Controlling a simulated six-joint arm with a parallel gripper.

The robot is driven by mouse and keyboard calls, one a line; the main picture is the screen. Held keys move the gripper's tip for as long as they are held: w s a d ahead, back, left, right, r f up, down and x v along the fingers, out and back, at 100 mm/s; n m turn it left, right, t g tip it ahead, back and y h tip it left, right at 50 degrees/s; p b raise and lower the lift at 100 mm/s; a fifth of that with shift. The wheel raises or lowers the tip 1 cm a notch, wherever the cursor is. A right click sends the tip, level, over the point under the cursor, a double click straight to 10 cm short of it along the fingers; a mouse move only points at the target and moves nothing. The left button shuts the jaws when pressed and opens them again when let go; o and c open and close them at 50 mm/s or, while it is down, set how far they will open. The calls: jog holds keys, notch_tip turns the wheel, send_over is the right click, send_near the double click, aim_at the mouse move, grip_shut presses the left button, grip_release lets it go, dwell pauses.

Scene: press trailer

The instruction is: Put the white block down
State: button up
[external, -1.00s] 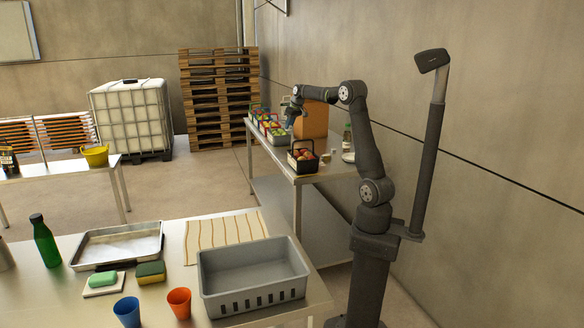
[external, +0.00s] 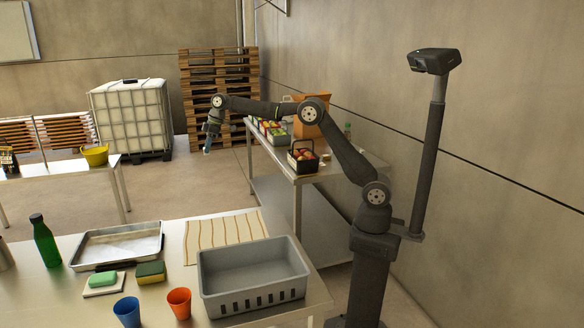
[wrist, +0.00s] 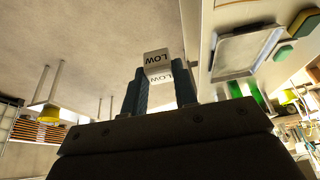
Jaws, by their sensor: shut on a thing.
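The white block (wrist: 157,60) shows in the wrist view with the word LOW on two of its faces. My gripper (external: 207,149) is shut on it, with one dark blue finger on each side. In the external view my gripper hangs in the air over open floor, left of the far work table (external: 270,146). The block is too small there to make out clearly.
The near table (external: 205,300) holds a grey crate (external: 253,303), a metal tray (external: 84,238), a striped cloth (external: 226,229), cups and a green bottle (external: 46,243). The far table carries baskets and an orange box. A yellow bucket (external: 95,155) stands on the left table.

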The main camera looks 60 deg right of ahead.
jog(key=s+a+n+g+y, duration=0.1)
jog(key=s+a+n, duration=0.15)
jog(key=a, duration=0.85)
jog(key=s+a+n, duration=0.2)
jog(key=s+a, duration=0.2)
jog(key=a, duration=0.8)
jog(key=n+g, duration=0.2)
jog(key=n, duration=0.3)
send_over(163, 293)
jog(key=d, duration=0.2)
jog(key=shift+m, duration=0.25)
notch_tip(163, 293, down, 19)
jog(key=shift+d+f, duration=0.15)
jog(key=shift+s+a+f, duration=0.15)
jog(key=shift+a+f, duration=0.1)
jog(key=shift+a, duration=0.15)
jog(key=shift+f, duration=1.95)
jog(key=shift+f, duration=0.1)
jog(key=o, duration=1)
